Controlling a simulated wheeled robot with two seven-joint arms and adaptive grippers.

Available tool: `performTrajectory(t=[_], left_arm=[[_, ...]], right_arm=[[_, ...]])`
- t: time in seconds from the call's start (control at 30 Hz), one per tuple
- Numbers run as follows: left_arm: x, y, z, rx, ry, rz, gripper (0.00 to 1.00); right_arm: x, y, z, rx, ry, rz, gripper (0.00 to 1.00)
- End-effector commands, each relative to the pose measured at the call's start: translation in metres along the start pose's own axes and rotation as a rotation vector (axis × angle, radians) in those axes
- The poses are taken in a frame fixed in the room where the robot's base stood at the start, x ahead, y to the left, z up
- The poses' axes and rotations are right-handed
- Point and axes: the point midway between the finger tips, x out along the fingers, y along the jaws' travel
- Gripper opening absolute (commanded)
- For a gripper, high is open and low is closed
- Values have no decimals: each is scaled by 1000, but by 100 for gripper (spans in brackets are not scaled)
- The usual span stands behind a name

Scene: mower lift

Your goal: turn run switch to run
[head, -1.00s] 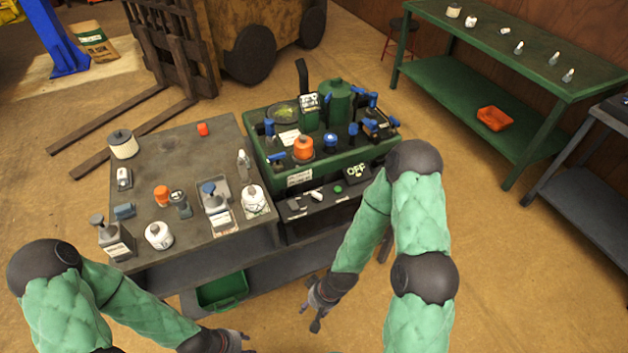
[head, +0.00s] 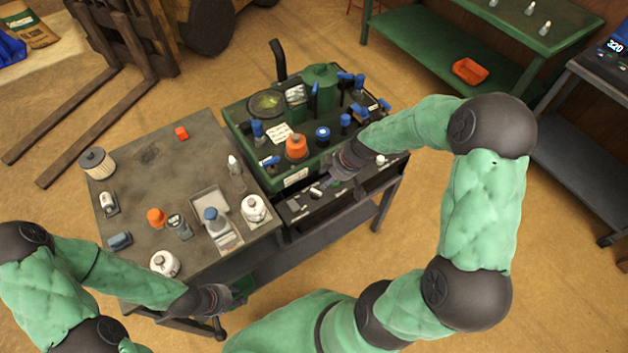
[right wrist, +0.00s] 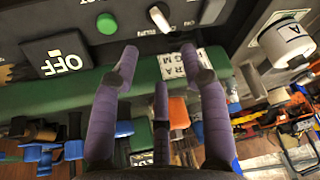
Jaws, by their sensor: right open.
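The black control panel (head: 300,207) is on the front of the green machine. My left gripper (head: 222,305) hangs low by the table's front edge.
The machine's green top (head: 240,118) carries an orange cap (head: 296,146), several blue-handled parts and a green canister (head: 320,85). The grey table (head: 140,130) at left holds jars and bottles. A green bench (head: 420,60) stands at the back right.

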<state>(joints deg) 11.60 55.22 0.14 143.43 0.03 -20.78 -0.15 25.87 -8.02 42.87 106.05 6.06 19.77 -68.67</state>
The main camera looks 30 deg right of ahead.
Motion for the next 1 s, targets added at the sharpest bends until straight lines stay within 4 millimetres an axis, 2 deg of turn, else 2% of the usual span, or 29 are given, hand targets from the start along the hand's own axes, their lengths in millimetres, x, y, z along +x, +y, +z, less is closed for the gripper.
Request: performTrajectory(t=[0.17, 0.6, 0.8, 1.0], left_arm=[[4, -1, 0, 0, -1, 0, 40], [19, -7, 0, 0, -1, 0, 40], [22, -8, -1, 0, 0, 0, 40], [22, -8, -1, 0, 0, 0, 40]], right_arm=[[13, 0, 1, -7, -1, -2, 45], [86, 0, 1, -7, -1, -2, 45], [103, 0, 0, -6, 0, -1, 45], [106, 1, 0, -5, 0, 1, 45]])
